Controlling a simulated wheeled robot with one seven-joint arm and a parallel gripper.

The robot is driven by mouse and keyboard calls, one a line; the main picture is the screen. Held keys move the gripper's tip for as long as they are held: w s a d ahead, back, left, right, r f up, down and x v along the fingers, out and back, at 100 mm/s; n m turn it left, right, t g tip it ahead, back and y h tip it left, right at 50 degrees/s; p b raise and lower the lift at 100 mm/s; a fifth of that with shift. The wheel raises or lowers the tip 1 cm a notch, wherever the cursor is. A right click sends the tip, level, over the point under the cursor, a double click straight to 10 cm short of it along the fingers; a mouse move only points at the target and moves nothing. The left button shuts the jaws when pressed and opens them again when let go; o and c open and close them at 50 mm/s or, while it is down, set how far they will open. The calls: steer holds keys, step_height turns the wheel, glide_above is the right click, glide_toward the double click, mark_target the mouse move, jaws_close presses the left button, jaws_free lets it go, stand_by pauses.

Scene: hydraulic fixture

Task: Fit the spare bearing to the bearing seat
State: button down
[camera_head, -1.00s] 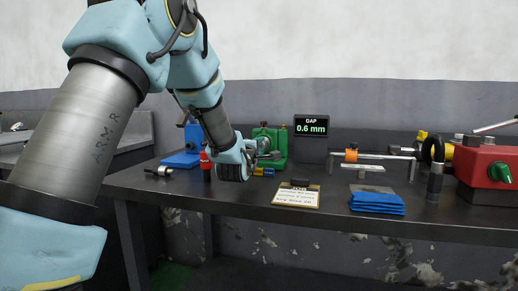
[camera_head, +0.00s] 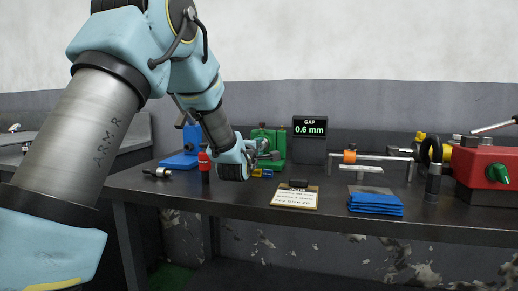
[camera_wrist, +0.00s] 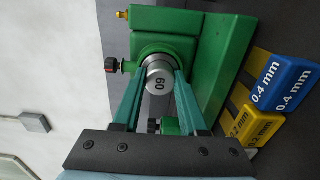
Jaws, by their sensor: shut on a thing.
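In the wrist view, my gripper (camera_wrist: 161,80) is shut on a short silver cylinder (camera_wrist: 158,90), marked 60 or 09, which may be the spare bearing. The silver cylinder is at the dark round opening of a green block (camera_wrist: 205,20). The picture does not show how far in it sits. In the head view, the green block (camera_head: 277,143) stands near the back of the bench, and my gripper (camera_head: 262,155) is at its front, partly hidden by my wrist.
Blue and yellow gauge blocks (camera_wrist: 285,80) marked 0.4 mm and 0.2 mm lie beside the green block. A GAP display (camera_head: 310,128) reads 0.6 mm. A clipboard (camera_head: 295,199), blue cloths (camera_head: 375,204) and a red box (camera_head: 487,172) are to the right. A red-capped bottle (camera_head: 204,165) stands left.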

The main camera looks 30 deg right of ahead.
steer(key=shift+c, duration=1.8)
jaws_free()
